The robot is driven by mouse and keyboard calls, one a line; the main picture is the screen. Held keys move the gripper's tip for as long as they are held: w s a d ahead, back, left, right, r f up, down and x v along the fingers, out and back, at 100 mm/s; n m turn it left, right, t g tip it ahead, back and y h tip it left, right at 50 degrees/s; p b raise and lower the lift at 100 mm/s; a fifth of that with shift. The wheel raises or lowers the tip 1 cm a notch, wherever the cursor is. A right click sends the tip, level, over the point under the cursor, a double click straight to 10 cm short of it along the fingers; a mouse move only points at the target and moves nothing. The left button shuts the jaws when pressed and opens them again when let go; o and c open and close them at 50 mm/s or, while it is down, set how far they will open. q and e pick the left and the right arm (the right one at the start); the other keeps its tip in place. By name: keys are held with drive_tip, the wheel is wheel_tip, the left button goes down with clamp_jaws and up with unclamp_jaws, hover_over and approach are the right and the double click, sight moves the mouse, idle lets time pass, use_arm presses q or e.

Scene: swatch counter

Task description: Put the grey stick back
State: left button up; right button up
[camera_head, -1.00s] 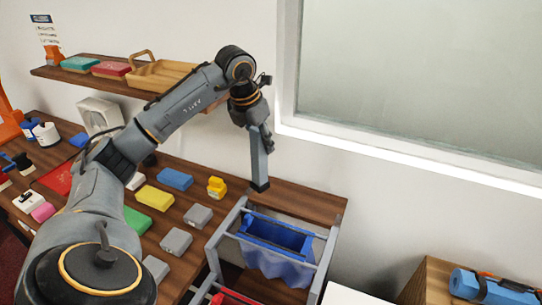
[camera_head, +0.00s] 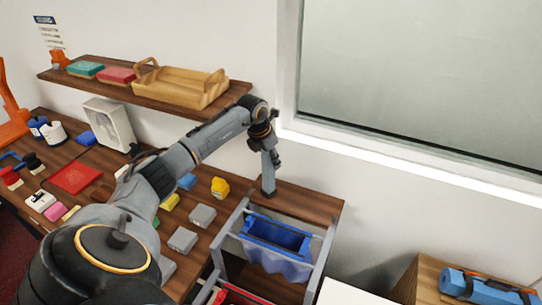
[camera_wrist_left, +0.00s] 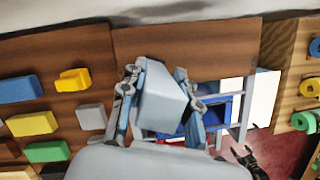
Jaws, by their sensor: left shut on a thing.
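In the left wrist view the grey stick (camera_wrist_left: 163,103) sits between the two fingers, seen end-on as a pale block.
The metal rack with a blue bin (camera_head: 276,238) stands just in front. A yellow stamp-like piece (camera_head: 220,187) and grey blocks (camera_head: 202,216) lie to the left. A wall shelf (camera_head: 150,97) carries a wooden tray (camera_head: 185,84). A window frame is behind.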

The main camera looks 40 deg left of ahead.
use_arm(q)
drive_tip(key=shift+f, duration=0.2)
drive_tip(key=o, duration=0.9)
drive_tip(key=shift+c, duration=0.2)
drive_tip(key=shift+o, duration=0.8)
use_arm(e)
drive_tip(key=shift+w+d+f, duration=0.2)
drive_tip(key=shift+w+d, duration=0.1)
drive_tip(key=shift+w, duration=0.15)
use_arm(q)
drive_tip(key=shift+r, duration=0.1)
drive_tip(key=b+v, duration=0.5)
drive_tip(key=v, duration=0.7)
drive_tip(key=shift+r, duration=0.15)
use_arm(e)
drive_tip(key=f, duration=0.4)
drive_tip(key=shift+a+f, duration=0.2)
drive_tip(key=shift+f, duration=0.2)
use_arm(q)
drive_tip(key=shift+s, duration=0.15)
use_arm(e)
drive_tip(key=shift+s, duration=0.25)
